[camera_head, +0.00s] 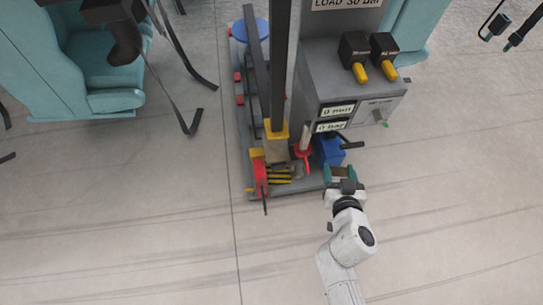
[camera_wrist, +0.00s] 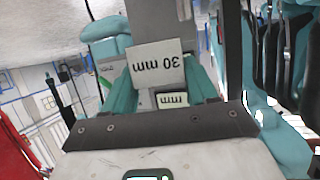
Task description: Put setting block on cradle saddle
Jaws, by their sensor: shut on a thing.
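My gripper (camera_head: 340,174) has teal fingers and is at the right front corner of the grey press stand. It is shut on the setting block (camera_wrist: 157,63), a pale block marked "30 mm" that shows upside down between the fingers in the wrist view. In the head view only a small tan part of the block shows between the fingers. The cradle saddle cannot be made out for certain. A grey-tan block (camera_head: 277,152) under a yellow collar (camera_head: 276,130) stands on the stand, left of my gripper and apart from it.
A blue box (camera_head: 328,149) with a black lever is just behind my gripper. A red-based post (camera_head: 303,150), a red part (camera_head: 260,176) and yellow-black stripes (camera_head: 279,174) crowd the stand. A grey control cabinet (camera_head: 345,85) rises behind. The floor right and front is clear.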

